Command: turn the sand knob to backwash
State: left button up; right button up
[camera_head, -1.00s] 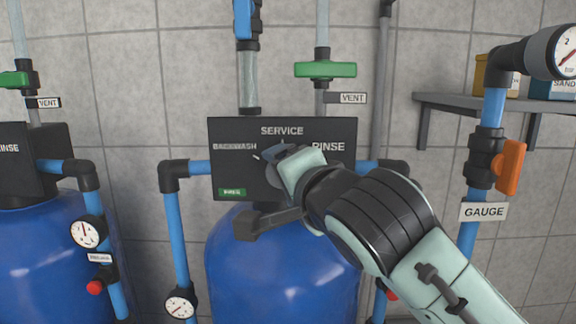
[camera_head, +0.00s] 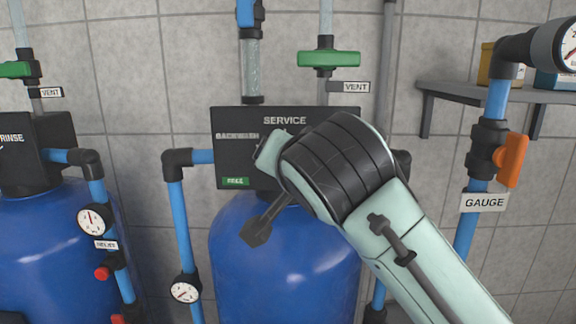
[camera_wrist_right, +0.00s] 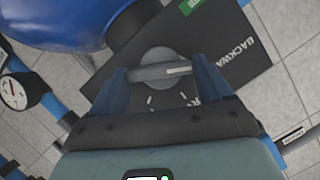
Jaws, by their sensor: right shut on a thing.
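The sand knob (camera_wrist_right: 158,58) is a round grey dial with a raised bar and a white pointer line on a black control panel (camera_head: 232,165). In the right wrist view the pointer points to the right, towards the side with the BACKWASH lettering (camera_wrist_right: 237,50). My right gripper (camera_wrist_right: 162,76) has its two blue fingers on either side of the knob's bar, shut on it. In the head view my right wrist hides the knob and the RINSE lettering. SERVICE (camera_head: 285,120) and BACKWASH (camera_head: 237,135) lettering show there. My left gripper is out of view.
The panel sits on a blue tank (camera_head: 270,260). A similar tank (camera_head: 50,250) stands at the left. A green vent valve (camera_head: 328,58) is above the panel. An orange-handled valve (camera_head: 511,160) and a shelf (camera_head: 500,95) are at the right.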

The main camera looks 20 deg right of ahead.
dwell(0.4)
jog(key=o, duration=1)
jog(key=v, duration=1.3)
jog(key=shift+s+a+r, duration=0.1)
jog(key=shift+s+r, duration=0.05)
